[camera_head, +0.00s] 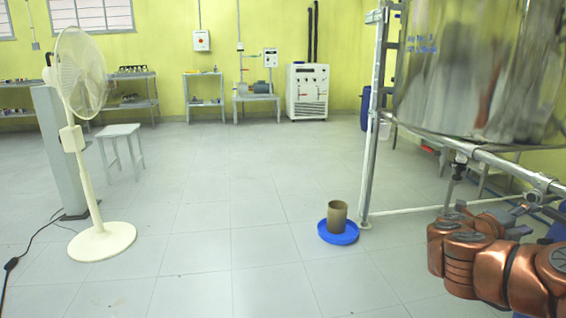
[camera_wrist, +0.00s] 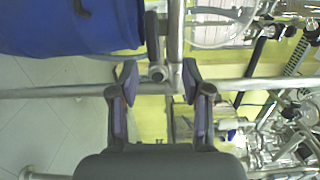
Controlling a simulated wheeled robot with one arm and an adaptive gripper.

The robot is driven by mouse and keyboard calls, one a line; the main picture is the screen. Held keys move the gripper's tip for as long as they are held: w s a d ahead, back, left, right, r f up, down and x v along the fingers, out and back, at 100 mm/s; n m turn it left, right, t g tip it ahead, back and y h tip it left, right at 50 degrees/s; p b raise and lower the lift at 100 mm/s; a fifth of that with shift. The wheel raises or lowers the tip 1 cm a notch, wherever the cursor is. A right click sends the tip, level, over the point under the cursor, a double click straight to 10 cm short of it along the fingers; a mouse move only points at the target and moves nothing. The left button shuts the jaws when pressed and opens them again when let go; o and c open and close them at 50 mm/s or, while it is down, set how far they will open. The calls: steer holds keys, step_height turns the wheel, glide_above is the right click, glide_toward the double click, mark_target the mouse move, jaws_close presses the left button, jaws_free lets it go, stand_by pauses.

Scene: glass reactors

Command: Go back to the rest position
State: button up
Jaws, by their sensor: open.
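My gripper (camera_wrist: 159,80) is open in the wrist view, its two dark fingers spread apart with nothing clasped between them. A metal pipe joint (camera_wrist: 158,73) shows in the gap between the fingertips; I cannot tell how far beyond them it lies. In the head view my copper-coloured arm reaches in from the right edge, beside the metal frame and below the large glass reactor (camera_head: 475,70).
The reactor's metal frame (camera_head: 371,130) stands close to my arm. A blue barrel (camera_wrist: 70,25) is at the wrist view's upper left. A blue dish (camera_head: 338,236) with a brown pot (camera_head: 338,215) sits on the floor. A fan (camera_head: 90,150) stands left. The middle floor is clear.

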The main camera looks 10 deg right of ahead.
steer(key=w+a+r+n+t+y+p, duration=0.7)
steer(key=w+a+r+n+t+p, duration=0.65)
steer(key=a+r, duration=0.55)
steer(key=a+r+n+y+p, duration=0.4)
steer(key=a+n+y, duration=0.2)
steer(key=a, duration=0.5)
steer(key=a+r+n+y+p, duration=0.3)
steer(key=a+n+y+p, duration=0.25)
steer(key=a, duration=0.65)
steer(key=s+a+f+n+g+y+p, duration=0.1)
steer(key=s+a+n+g+y+p, duration=0.1)
steer(key=s+a+n+g+p, duration=0.45)
steer(key=s+a+f+n+g+y+p, duration=0.15)
steer(key=s+p, duration=0.25)
steer(key=s, duration=0.5)
steer(key=s+d+r+g+h+p, duration=0.1)
steer(key=s+d+g+p, duration=0.1)
steer(key=s, duration=0.5)
steer(key=s+d+r+n+g+h+p, duration=0.1)
steer(key=s+g+p, duration=0.3)
steer(key=s, duration=0.4)
steer(key=s+d+r+n+g+h+p, duration=0.1)
steer(key=s+d+r+g+h+p, duration=0.1)
steer(key=s, duration=0.6)
steer(key=shift+s+d+r+g+p, duration=0.2)
steer(key=shift+d+g+p, duration=0.4)
steer(key=shift+p, duration=0.65)
